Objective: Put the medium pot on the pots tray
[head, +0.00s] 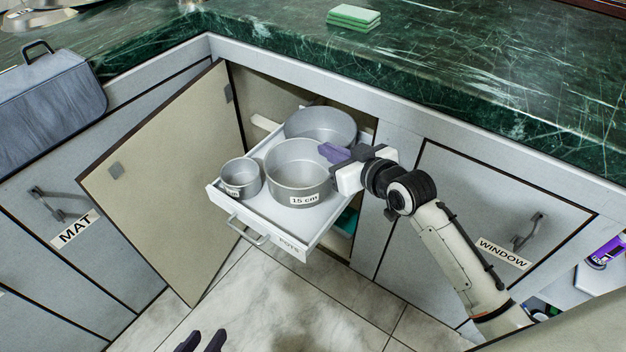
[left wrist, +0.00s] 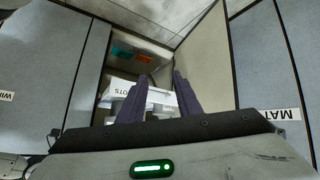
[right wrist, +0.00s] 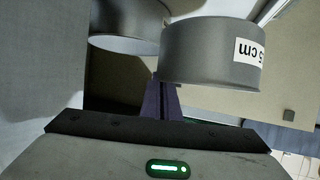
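The medium pot (head: 298,172), grey and labelled 15 cm, is upright over the white pots tray (head: 283,228), between a small and a larger pot. I cannot tell whether its base touches the tray. My right gripper (head: 334,152) is at the pot's right rim. In the right wrist view its fingers (right wrist: 163,98) are close together at the wall of the medium pot (right wrist: 208,52), seemingly pinching it. My left gripper (head: 201,343) is open and empty over the floor at the bottom. The left wrist view shows a gap between its fingers (left wrist: 158,100).
The small pot (head: 241,177) stands at the tray's left and the large pot (head: 320,124) at its back. The open cabinet door (head: 160,185) is left of the pulled-out tray. The green counter (head: 450,70) edge runs above. A sponge stack (head: 353,17) lies on it.

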